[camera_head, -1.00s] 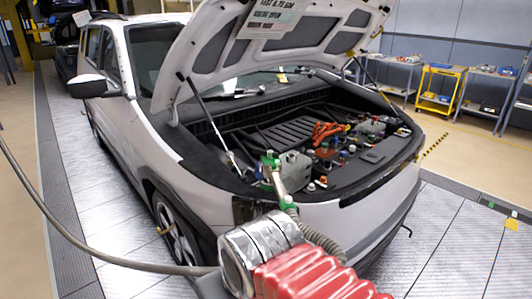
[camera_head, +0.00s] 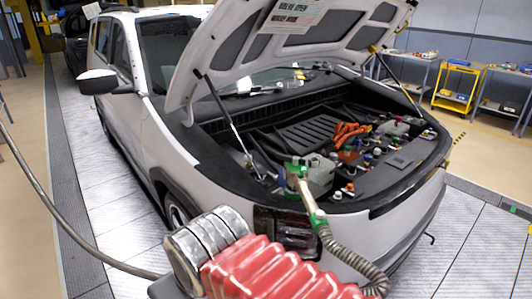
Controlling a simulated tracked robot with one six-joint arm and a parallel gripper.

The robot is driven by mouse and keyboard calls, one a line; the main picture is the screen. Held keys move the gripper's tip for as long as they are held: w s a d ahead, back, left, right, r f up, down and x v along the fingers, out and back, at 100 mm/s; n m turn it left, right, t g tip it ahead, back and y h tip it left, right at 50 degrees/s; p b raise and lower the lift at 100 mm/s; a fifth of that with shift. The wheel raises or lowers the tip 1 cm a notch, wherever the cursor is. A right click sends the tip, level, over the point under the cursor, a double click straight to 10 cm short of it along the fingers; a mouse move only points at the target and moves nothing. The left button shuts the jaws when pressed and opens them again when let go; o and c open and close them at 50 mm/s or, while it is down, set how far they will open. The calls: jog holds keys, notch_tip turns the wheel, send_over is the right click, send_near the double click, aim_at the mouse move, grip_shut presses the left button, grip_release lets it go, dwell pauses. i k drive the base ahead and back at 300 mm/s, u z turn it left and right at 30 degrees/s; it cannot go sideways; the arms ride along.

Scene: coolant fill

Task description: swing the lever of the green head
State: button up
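The green head (camera_head: 297,165) is at the front left of the open engine bay, beside the grey-white tank (camera_head: 320,175). A pale bar runs down from it to a green fitting (camera_head: 317,218) over the car's front edge, where a grey ribbed hose (camera_head: 350,257) begins. The lever cannot be told apart from the head at this size. I cannot tell whether the head is seated on a filler neck. My arm's red bellows and silver joint fill the lower middle, below and in front of the head. My gripper's fingers do not show.
The white car (camera_head: 150,140) stands with its hood (camera_head: 290,45) propped up over the bay by struts. Orange cables (camera_head: 348,132) lie farther back in the bay. A yellow cart (camera_head: 457,85) and shelves stand at the back right. The floor right of the car is clear.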

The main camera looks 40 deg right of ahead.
aim_at(297, 161)
jog(key=u, duration=0.05)
jog(key=i, duration=1.2)
jog(key=z, duration=0.55)
